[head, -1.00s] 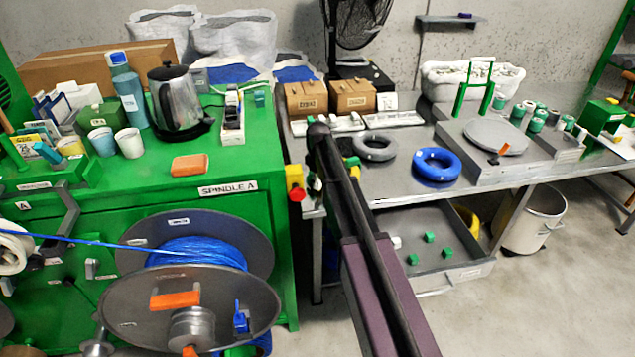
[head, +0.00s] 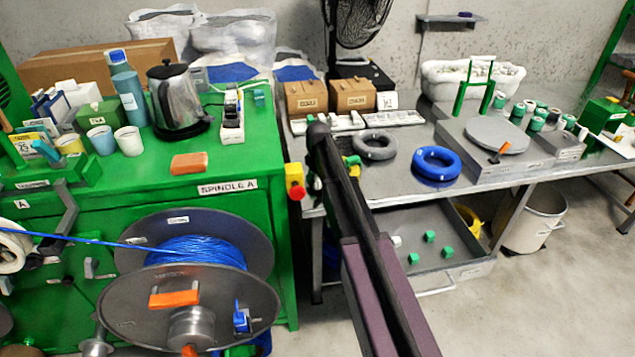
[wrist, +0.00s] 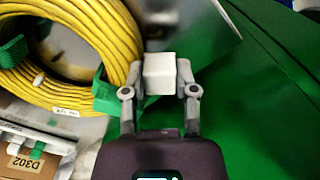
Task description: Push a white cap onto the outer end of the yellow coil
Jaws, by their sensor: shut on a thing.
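In the wrist view my gripper (wrist: 160,85) is shut on a small white block-shaped cap (wrist: 159,72), held between both fingertips. The yellow coil (wrist: 95,30) lies to the left, just beside the cap; whether they touch I cannot tell. The coil carries a white label, and a small pale piece (wrist: 38,79) sits on its strands. I cannot make out the coil's outer end for certain. A green clip (wrist: 105,92) stands at the coil's edge by my left finger. In the head view my gripper is hidden, and a yellow coil (head: 467,219) shows partly under the grey table.
A green panel (wrist: 260,100) fills the wrist view's right side. A box marked D302 (wrist: 30,162) is at lower left. In the head view, an open drawer (head: 460,270) holds several green pieces. Grey and blue coils (head: 437,162) lie on the table. A white bin (head: 535,220) stands right.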

